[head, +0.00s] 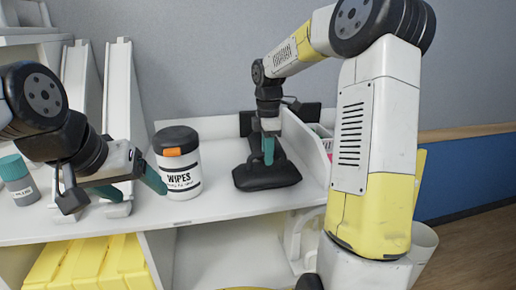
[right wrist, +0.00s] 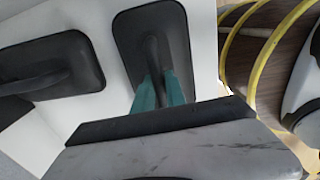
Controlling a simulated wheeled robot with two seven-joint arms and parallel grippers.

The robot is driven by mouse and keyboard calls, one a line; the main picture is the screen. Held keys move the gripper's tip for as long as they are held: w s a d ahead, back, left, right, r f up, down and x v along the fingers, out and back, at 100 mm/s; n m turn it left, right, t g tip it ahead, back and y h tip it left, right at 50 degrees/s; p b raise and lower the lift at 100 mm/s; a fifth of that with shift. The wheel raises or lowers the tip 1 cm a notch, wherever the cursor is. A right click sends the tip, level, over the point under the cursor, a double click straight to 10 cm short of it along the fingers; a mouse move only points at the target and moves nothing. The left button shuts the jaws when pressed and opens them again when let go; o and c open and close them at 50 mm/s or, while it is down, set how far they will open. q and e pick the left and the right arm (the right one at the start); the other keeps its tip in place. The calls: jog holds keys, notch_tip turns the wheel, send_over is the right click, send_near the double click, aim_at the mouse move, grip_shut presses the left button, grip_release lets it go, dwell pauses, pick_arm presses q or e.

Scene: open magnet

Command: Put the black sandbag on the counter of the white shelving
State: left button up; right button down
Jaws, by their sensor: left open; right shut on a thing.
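A black sandbag (head: 268,178) with a raised handle is at the white counter (head: 235,208) of the shelving in the head view. My right gripper (head: 268,150) points down at it and is shut on its handle. In the right wrist view the teal fingers (right wrist: 158,90) close around the handle of this sandbag (right wrist: 178,38). Whether its base touches the counter is hard to tell. My left gripper (head: 115,190) is open and empty, over the counter's left part.
A white wipes canister (head: 180,178) stands left of the sandbag. A teal-capped bottle (head: 18,182) is at far left. Another black handled pad (right wrist: 45,65) lies beside the held one in the wrist view. A yellow bin (head: 90,265) sits below the counter.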

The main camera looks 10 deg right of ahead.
jog(key=c, duration=1.4)
grip_release()
jog(key=shift+o, duration=0.2)
notch_tip(320, 180, up, 12)
jog(key=s+a+f+m+t+y, duration=0.1)
jog(key=s+m+t, duration=0.2)
jog(key=s+m, duration=0.6)
jog(key=s+a+f+m+t+y, duration=0.1)
jog(key=s+f+m+t, duration=0.1)
jog(key=s+m, duration=0.6)
jog(key=s+t, duration=0.1)
jog(key=s, duration=0.6)
jog(key=shift+s+f+m, duration=0.15)
jog(key=shift+f+m, duration=0.1)
jog(key=shift+m, duration=0.15)
jog(key=shift+a, duration=0.1)
